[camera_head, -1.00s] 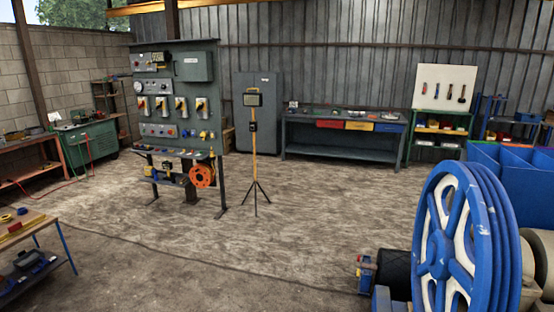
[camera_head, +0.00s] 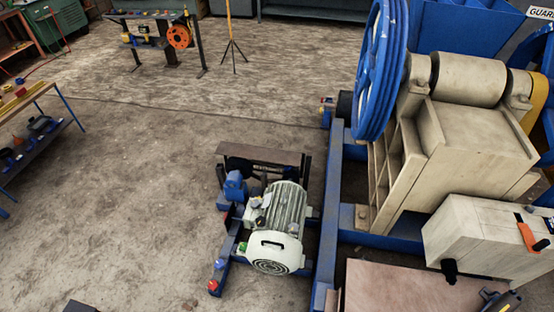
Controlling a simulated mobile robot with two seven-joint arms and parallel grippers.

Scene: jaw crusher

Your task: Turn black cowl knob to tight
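A pale green electric motor (camera_head: 284,212) sits low on a blue frame in the middle of the head view. Its white fan cowl (camera_head: 273,254) faces me and has a round dark grille and a dark slot-like mark. I cannot make out a separate black knob on this cowl. A small black knob-like part (camera_head: 449,270) sticks out below the front of a cream box (camera_head: 490,238) at the right. I cannot tell whether it is the cowl knob or how tight it is.
A blue flywheel (camera_head: 376,75) and cream crusher body (camera_head: 450,145) stand at the right on a blue frame. An orange-handled part (camera_head: 527,237) is on the cream box. A brown plate (camera_head: 410,290) lies at the bottom. The left floor (camera_head: 130,200) is mostly clear.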

